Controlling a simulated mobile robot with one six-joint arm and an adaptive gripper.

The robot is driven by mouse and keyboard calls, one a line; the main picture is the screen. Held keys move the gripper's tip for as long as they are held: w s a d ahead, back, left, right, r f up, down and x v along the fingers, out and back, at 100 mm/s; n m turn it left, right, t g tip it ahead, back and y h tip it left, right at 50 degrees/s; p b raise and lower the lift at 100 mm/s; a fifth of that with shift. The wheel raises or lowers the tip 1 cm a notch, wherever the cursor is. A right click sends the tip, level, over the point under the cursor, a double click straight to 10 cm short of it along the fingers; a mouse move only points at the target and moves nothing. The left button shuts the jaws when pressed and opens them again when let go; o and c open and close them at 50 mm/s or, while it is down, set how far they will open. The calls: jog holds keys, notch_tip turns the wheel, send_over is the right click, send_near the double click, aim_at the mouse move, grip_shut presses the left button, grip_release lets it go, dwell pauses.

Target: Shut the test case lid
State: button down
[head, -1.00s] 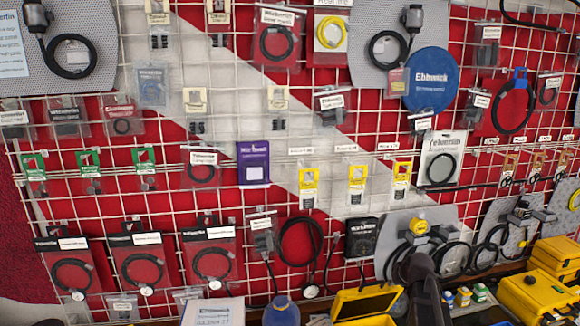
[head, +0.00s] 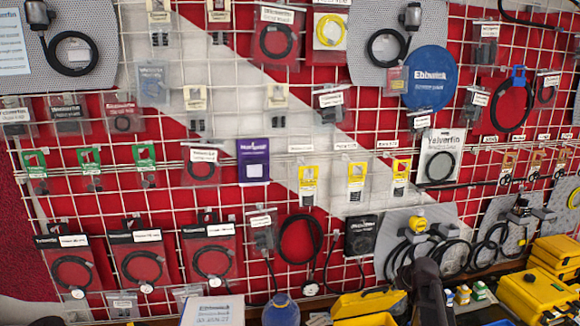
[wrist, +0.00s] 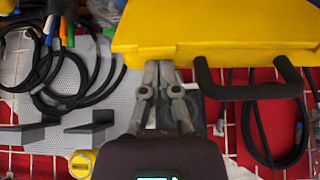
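The yellow test case (head: 366,320) is at the bottom edge of the head view, cut off by the frame. Its lid (head: 366,302) is tilted, with its plain yellow face showing and a gap at its lower edge. In the wrist view a large yellow panel of the case (wrist: 215,28) fills the top, with a black handle (wrist: 250,88) beside my gripper. My gripper (wrist: 159,66) is shut and empty, its fingertips at the panel's edge; contact is hard to tell. In the head view my dark wrist (head: 428,285) is just right of the case.
More yellow cases (head: 535,295) stand at the right. A blue-capped bottle (head: 281,310) and a white box (head: 212,311) stand left of the case. Small jars (head: 463,295) are right of my wrist. A wire grid wall with hanging packets is behind.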

jog(key=shift+s+f+b, duration=0.35)
jog(key=shift+s+f, duration=0.3)
jog(key=shift+s+d+f+b, duration=0.15)
jog(key=shift+s+f+b, duration=0.15)
jog(key=shift+s, duration=0.3)
jog(key=shift+s+d+f+b, duration=0.1)
jog(key=shift+s+f+b, duration=0.1)
jog(key=shift+s+f, duration=0.25)
jog(key=shift+s, duration=0.15)
jog(key=shift+s+d, duration=0.1)
